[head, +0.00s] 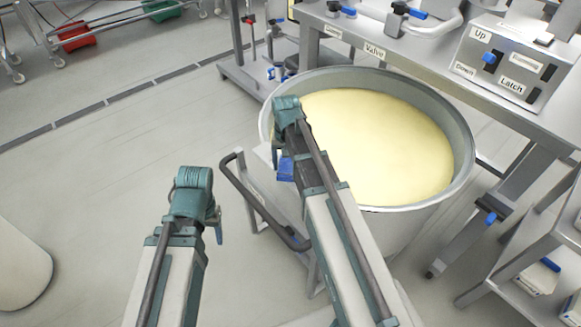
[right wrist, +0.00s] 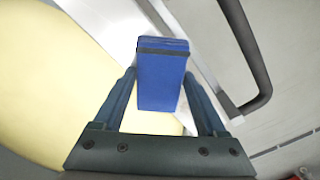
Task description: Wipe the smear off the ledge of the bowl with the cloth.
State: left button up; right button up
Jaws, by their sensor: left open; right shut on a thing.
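The large metal bowl (head: 461,137) holds a pale yellow mass that also fills the left of the right wrist view (right wrist: 50,85). Its flat pale ledge (head: 262,157) is at the near left side, partly hidden by my right arm. My right gripper (head: 281,150) is over this side, shut on the blue cloth (head: 286,169). In the right wrist view the cloth (right wrist: 161,82) is a blue block with a dark band, between both fingers, in front of the ledge (right wrist: 203,60). I cannot tell whether it touches the ledge. I cannot make out the smear. My left gripper (head: 212,218) is open and empty, left of the bowl.
A grey bar handle (head: 258,205) sticks out from the bowl's left side, below my right gripper. A metal bench with a control box (head: 515,65) stands behind and right. A shelf rack (head: 540,275) is at the lower right. The floor at left is mostly clear.

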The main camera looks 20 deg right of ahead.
aim_at(267, 152)
jog(key=shift+w, duration=0.25)
jog(key=shift+w+a, duration=0.35)
jog(key=shift+w, duration=0.5)
jog(key=shift+w+a, duration=0.3)
jog(key=shift+w, duration=0.5)
jog(key=shift+w, duration=0.1)
jog(key=shift+w+a+r, duration=0.1)
jog(key=shift+w+a, duration=0.2)
jog(key=shift+w, duration=0.45)
jog(key=shift+w+a, duration=0.25)
jog(key=shift+w, duration=0.45)
jog(key=shift+w+a, duration=0.35)
jog(key=shift+w, duration=0.5)
jog(key=shift+w+a, duration=0.3)
jog(key=shift+w, duration=0.5)
